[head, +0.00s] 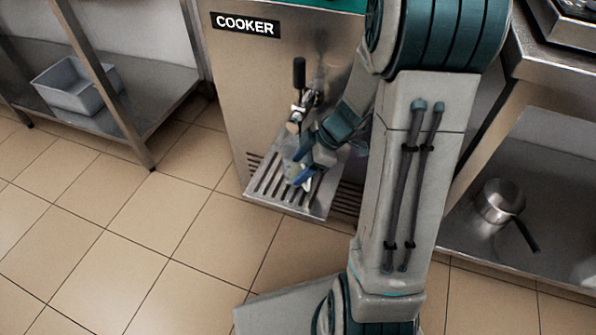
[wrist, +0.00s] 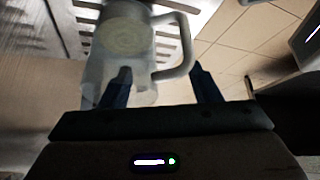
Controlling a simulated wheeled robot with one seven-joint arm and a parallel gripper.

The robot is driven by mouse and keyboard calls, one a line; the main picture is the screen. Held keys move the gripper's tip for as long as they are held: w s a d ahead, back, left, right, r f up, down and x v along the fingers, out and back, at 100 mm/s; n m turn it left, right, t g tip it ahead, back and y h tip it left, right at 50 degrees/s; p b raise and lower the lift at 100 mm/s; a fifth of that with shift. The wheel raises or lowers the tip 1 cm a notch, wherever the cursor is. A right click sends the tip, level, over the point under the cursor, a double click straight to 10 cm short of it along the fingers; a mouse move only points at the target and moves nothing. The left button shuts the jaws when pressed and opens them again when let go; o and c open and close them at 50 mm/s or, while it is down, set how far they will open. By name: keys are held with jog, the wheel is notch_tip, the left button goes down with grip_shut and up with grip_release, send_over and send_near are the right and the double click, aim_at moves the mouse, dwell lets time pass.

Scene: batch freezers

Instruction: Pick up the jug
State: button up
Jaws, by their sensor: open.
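The jug (wrist: 126,38) is pale and translucent, with a loop handle on its right side in the wrist view. In the head view, the jug (head: 291,166) stands on the cooker's slatted drip tray (head: 262,184), below the tap, partly hidden by my gripper. My gripper (head: 308,176) is open right beside it. In the wrist view, my gripper (wrist: 160,69) has its left finger in front of the jug body and its right finger beyond the handle. The handle shows between the two fingers; whether either finger touches it I cannot tell.
The cooker (head: 240,90) has a tap with a black lever (head: 299,75) just above the jug. A saucepan (head: 499,202) lies on the lower shelf at right. A grey bin (head: 70,86) sits on the left shelf. The tiled floor in front is clear.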

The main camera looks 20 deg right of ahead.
jog(key=shift+a+f, duration=0.15)
jog(key=shift+f, duration=0.1)
jog(key=shift+c, duration=0.4)
grip_shut()
jog(key=shift+r, duration=0.2)
